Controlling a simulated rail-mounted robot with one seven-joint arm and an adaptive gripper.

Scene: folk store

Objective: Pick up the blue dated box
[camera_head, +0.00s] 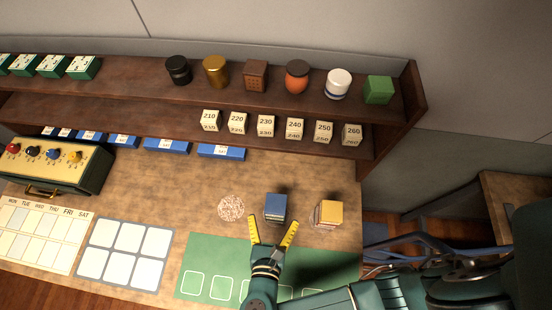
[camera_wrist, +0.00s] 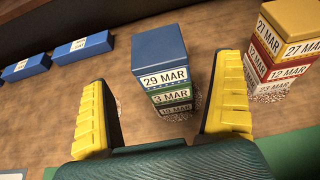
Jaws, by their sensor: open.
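The blue dated box (camera_wrist: 160,57) reads "29 MAR" and sits on top of a stack, above a green box (camera_wrist: 172,95) reading "3 MAR" and a lower box (camera_wrist: 176,107) whose label is only partly clear. The jaws hold nothing.
A second stack, topped by a yellow "27 MAR" box (camera_wrist: 290,25), stands close on the right. A round speckled mat (camera_head: 231,208) lies left of the blue box. A green mat (camera_head: 200,262) lies in front. Shelves (camera_head: 140,88) with jars and numbered blocks run behind.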

